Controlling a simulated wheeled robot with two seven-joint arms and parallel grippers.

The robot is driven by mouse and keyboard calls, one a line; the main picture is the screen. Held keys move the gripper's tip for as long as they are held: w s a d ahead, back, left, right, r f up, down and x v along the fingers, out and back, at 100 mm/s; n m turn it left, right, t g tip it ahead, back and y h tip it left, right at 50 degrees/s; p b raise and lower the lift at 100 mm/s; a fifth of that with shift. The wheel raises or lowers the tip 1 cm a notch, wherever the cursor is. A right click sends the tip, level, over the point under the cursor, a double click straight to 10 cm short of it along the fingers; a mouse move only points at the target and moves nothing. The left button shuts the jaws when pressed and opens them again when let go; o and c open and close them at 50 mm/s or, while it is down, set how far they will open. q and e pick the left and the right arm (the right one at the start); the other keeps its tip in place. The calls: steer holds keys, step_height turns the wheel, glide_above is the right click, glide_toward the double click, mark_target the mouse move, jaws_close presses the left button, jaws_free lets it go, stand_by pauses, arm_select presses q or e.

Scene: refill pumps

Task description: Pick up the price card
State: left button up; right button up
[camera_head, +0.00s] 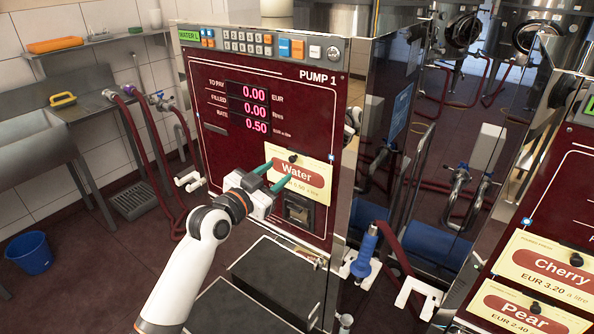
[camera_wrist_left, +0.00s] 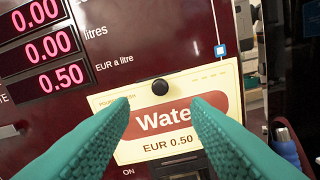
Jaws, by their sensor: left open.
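A cream price card (camera_head: 313,184) with a red "Water" label hangs on the dark red front of pump 1 (camera_head: 232,77). A round black knob (camera_head: 293,158) sits at its top edge. My left gripper (camera_head: 278,177) is in front of the card's left part, its green fingers pointing at the panel. In the left wrist view the open fingers (camera_wrist_left: 160,108) frame the card (camera_wrist_left: 168,145), which reads "EUR 0.50". The black knob (camera_wrist_left: 160,87) shows between and above the fingertips. The fingers hide parts of the card; I cannot tell if they touch it. My right gripper is not in view.
"Cherry" (camera_head: 548,268) and "Pear" (camera_head: 525,309) cards are on another pump at right. A blue nozzle (camera_head: 364,252) stands beside pump 1's lower right. Below the card are a small dark recess (camera_head: 298,211) and a dark platform (camera_head: 275,281). A sink and blue bucket (camera_head: 29,253) are at left.

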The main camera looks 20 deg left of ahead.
mark_target(290, 161)
arm_select(q)
steer(key=shift+w+d+r, duration=0.1)
steer(key=shift+w+r, duration=0.1)
steer(key=shift+w, duration=0.1)
steer(key=p+x, duration=0.1)
steer(key=x, duration=0.2)
steer(key=shift+w+d+r+p, duration=0.15)
steer(key=shift+w+d+p, duration=0.05)
steer(key=shift+w+p, duration=0.1)
steer(key=shift+w+d, duration=0.2)
steer(key=shift+w, duration=0.2)
steer(key=shift+a, duration=0.1)
steer(key=shift+c, duration=1.1)
steer(key=c, duration=0.7)
